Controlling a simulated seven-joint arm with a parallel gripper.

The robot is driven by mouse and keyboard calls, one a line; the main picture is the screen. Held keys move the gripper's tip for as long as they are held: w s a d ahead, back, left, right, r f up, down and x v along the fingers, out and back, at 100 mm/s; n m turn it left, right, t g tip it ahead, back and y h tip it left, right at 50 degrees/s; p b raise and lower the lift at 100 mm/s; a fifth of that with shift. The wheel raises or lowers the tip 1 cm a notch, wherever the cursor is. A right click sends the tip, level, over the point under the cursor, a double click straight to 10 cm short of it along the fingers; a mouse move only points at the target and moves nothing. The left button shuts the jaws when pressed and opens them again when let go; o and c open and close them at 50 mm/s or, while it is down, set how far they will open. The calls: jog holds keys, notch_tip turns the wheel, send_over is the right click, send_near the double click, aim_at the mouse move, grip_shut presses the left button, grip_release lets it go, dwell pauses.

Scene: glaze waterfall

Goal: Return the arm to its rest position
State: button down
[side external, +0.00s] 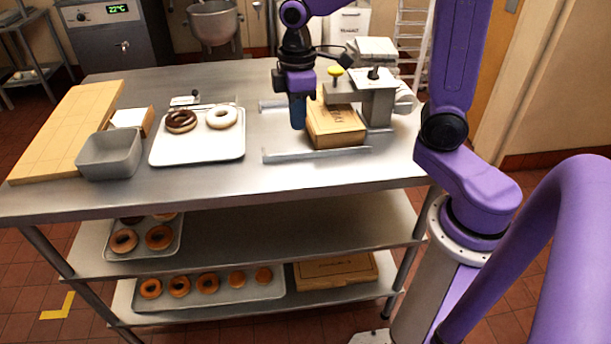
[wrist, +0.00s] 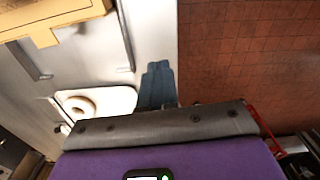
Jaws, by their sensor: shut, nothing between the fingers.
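My gripper (side external: 298,112) is in the air above the steel worktable (side external: 285,182), just left of a cardboard box (side external: 335,125). Its blue fingers point down and are shut with nothing between them. In the wrist view the fingers of my gripper (wrist: 158,82) are together, seen over the table near its edge. The purple arm reaches in from the upper right in the side view.
A white tray (side external: 198,150) holds a chocolate donut (side external: 181,121) and a white-glazed donut (side external: 222,117). A grey bin (side external: 110,155) and a wooden board (side external: 68,130) are at left. A metal stand (side external: 378,105) rises beside the box. The table's front middle is clear.

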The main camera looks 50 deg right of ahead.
jog(key=s+a+f+n, duration=0.1)
jog(key=s+n, duration=0.1)
jog(key=s, duration=1.9)
jog(key=shift+a+f, duration=0.15)
jog(key=shift+f, duration=0.25)
